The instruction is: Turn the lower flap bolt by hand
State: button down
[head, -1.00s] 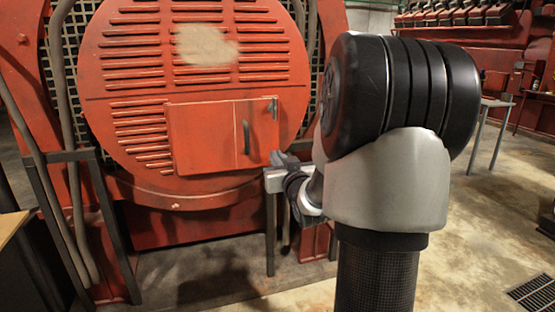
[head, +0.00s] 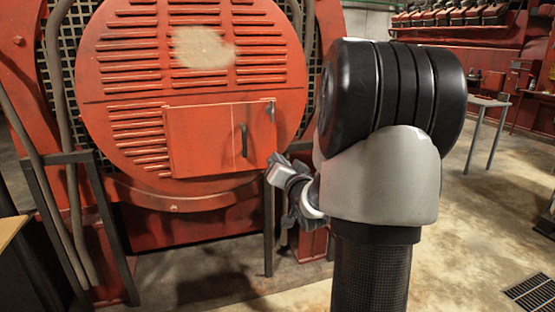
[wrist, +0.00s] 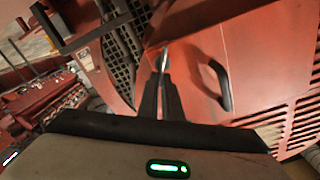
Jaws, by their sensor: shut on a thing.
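The red flap (head: 200,140) on the round engine cover is closed, with a dark handle (head: 244,138) that also shows in the wrist view (wrist: 213,85). The upper flap bolt (head: 270,108) shows at the flap's upper right corner. My gripper (head: 275,162) is at the flap's lower right corner and hides the lower bolt in the head view. In the wrist view its dark fingers (wrist: 163,72) are closed together at the flap's edge. The lower flap bolt (wrist: 164,57) shows as a small metal piece at the fingertips, gripped between them.
A dark metal rail post (head: 268,230) stands just below my gripper. Another rail (head: 105,230) and hoses (head: 60,150) are at the left. Slatted vents surround the flap. The floor at the right is open, with a small table (head: 485,103) farther back.

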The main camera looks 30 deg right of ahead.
jog(key=shift+w+a+f+m+p, duration=0.15)
jog(key=shift+f+m+p, duration=0.4)
jog(key=shift+m+p, duration=2.95)
jog(key=shift+w+a+f+m+p, duration=0.15)
jog(key=shift+f+m+p, duration=0.5)
jog(key=shift+m, duration=5.65)
jog(key=shift+w+a+f+m+p, duration=0.1)
jog(key=shift+a+f+m+p, duration=0.25)
jog(key=shift+m+p, duration=3.2)
jog(key=m+b, duration=0.2)
jog(key=m, duration=0.1)
jog(key=shift+d+b, duration=0.1)
jog(key=shift+b, duration=0.25)
jog(key=c, duration=1.9)
grip_release()
jog(key=shift+s, duration=0.1)
jog(key=shift+c, duration=0.2)
jog(key=shift+f, duration=0.15)
